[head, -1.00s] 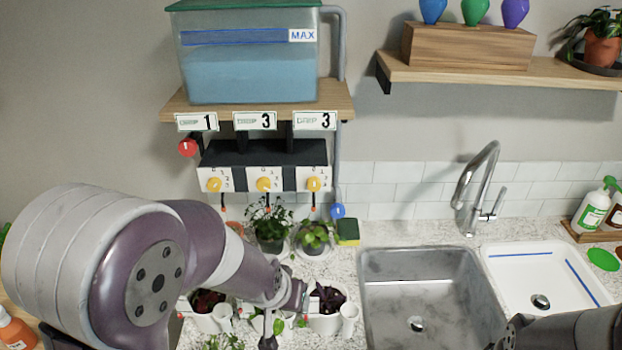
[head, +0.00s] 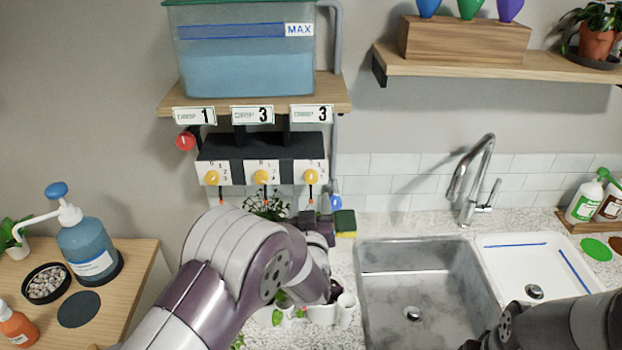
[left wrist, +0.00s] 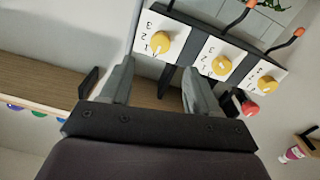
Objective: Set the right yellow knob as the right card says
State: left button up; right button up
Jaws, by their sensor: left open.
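The right yellow knob (head: 310,177) sits on the right white plate of the valve panel under the shelf. It shows in the left wrist view (left wrist: 160,43), at the left of the tilted row. Its pointer setting is too small to tell. The right card (head: 312,114) above it reads 3. My left gripper (head: 318,212) is just below the panel, near the right knob and apart from it. In the left wrist view my left gripper (left wrist: 157,82) is open and empty, its fingers short of the panel. My right gripper is not in view.
The middle knob (head: 261,177) and left knob (head: 212,178) are beside it. Potted plants and a sponge (head: 345,222) stand below. The sink (head: 425,290) is right.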

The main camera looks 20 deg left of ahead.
aim_at(311, 179)
pick_arm(q)
jog(key=p+x, duration=0.2)
jog(key=x, duration=0.6)
jog(key=shift+w+a, duration=0.1)
jog(key=shift+w, duration=0.25)
jog(key=c, duration=1)
